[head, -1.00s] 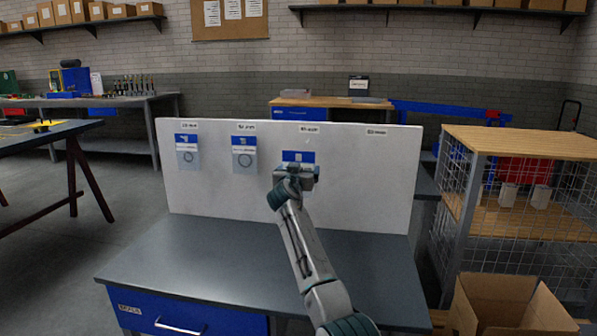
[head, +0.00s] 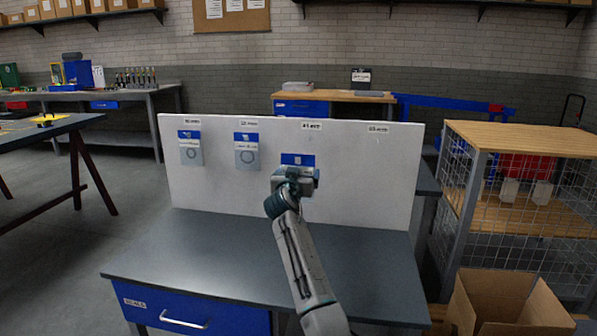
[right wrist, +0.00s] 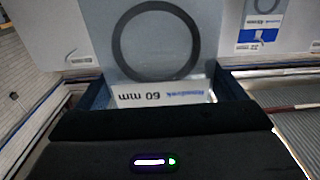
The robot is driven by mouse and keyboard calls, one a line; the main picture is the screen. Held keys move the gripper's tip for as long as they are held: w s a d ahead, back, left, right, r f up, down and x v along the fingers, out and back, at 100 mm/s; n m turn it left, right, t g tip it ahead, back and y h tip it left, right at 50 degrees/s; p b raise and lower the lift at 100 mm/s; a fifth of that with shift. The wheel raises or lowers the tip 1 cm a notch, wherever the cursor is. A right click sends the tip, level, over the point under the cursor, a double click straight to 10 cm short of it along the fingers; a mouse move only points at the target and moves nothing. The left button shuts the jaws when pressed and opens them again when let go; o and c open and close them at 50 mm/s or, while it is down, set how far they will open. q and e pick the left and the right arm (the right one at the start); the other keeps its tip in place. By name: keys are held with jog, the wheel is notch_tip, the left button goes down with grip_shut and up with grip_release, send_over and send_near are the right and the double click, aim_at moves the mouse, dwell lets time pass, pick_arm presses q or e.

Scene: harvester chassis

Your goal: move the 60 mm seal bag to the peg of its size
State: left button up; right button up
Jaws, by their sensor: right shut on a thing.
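My right gripper (head: 294,174) is shut on the 60 mm seal bag (head: 298,159), in front of the third place from the left on the white peg board (head: 345,185). In the right wrist view the gripper (right wrist: 163,95) grips the bag by its label end, which reads "60 mm" upside down; a dark ring (right wrist: 157,40) shows inside the bag. The gripper hides most of the bag in the head view, and I cannot tell whether its hole is on a peg. The far-right place under its size label (head: 379,128) holds no bag. My left gripper is not in view.
Two other seal bags hang at the board's first (head: 190,148) and second (head: 246,151) places. The grey bench top (head: 215,255) is clear. An open cardboard box (head: 505,305) and a wire-sided shelf unit (head: 525,140) stand on the right.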

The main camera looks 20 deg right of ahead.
jog(key=shift+p+v, duration=0.35)
jog(key=shift+v, duration=1.05)
